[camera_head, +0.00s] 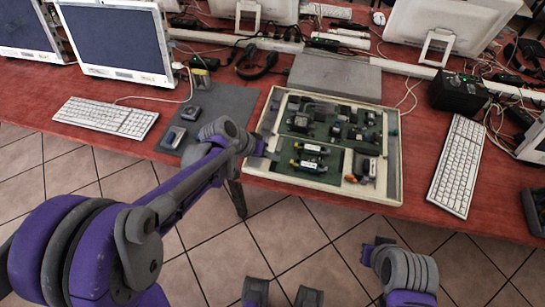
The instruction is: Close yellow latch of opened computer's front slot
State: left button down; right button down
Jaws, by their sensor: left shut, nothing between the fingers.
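The opened computer (390,190) lies flat on the red table, a pale shallow case with green boards and dark parts inside. Near its front edge, a front slot (308,166) holds a dark module with small yellow bits at its ends; a similar slot (312,149) lies just behind it. A yellow latch (295,162) seems to show at the front slot's left end, too small to tell whether it is raised or closed. My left gripper (262,146) is shut and empty at the case's left rim, left of the slots. My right gripper (374,251) is low in front of the table; its fingers are unclear.
A grey panel (335,76) lies behind the case. White keyboards lie left (106,117) and right (457,165). A grey mat (225,105) with small dark parts (174,137) is left of the case. A black box (458,93) and cables stand behind right.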

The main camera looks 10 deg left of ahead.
pick_arm(q)
jog(key=a+r, duration=0.1)
jog(key=s+a+r, duration=0.1)
jog(key=shift+a+r+p, duration=0.15)
jog(key=shift+a+p, duration=0.15)
jog(key=shift+a, duration=0.05)
jog(key=v, duration=0.6)
jog(key=shift+s+r+p, duration=0.25)
jog(key=shift+r+p, duration=0.2)
pick_arm(e)
jog(key=shift+a+r, duration=0.3)
jog(key=shift+r, duration=0.45)
